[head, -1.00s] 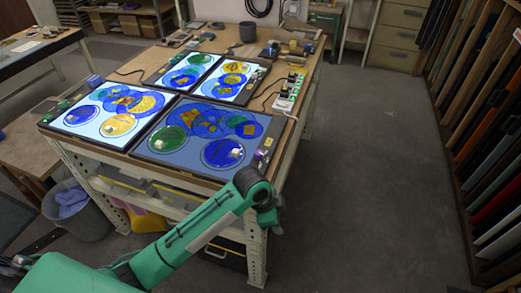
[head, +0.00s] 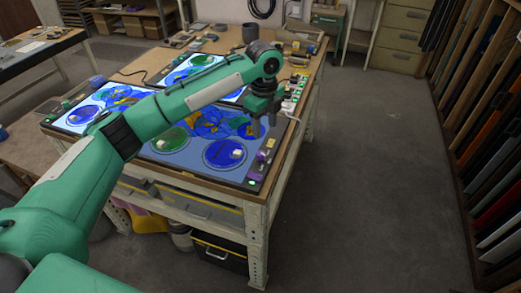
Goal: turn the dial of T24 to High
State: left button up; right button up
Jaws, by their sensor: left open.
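My left gripper (head: 264,124) hangs fingers down above the right edge of the front right light panel (head: 185,165). It is open, with nothing seen between its fingers. A strip of small controls (head: 262,158) runs along that panel's right edge, just below the fingers, with a purple piece and a lit green spot. No T24 label or dial setting is readable, so I cannot tell which control is its dial. My right gripper is not in view.
The panels lie on a workbench (head: 283,150) and carry blue, green and yellow glass discs. A row of small switch boxes (head: 293,90) stands at the bench's right edge. Tools lie at the back. The floor (head: 370,170) to the right is clear, up to a rack of coloured sheets (head: 490,150).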

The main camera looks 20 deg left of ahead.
aim_at(261, 153)
pick_arm(q)
jog(key=f, duration=0.3)
jog(key=a+f+p, duration=0.1)
jog(key=f, duration=0.3)
jog(key=f+p, duration=0.1)
jog(key=f, duration=0.3)
jog(key=shift+w+a+f, duration=0.2)
jog(key=shift+w, duration=0.15)
jog(key=c, duration=1)
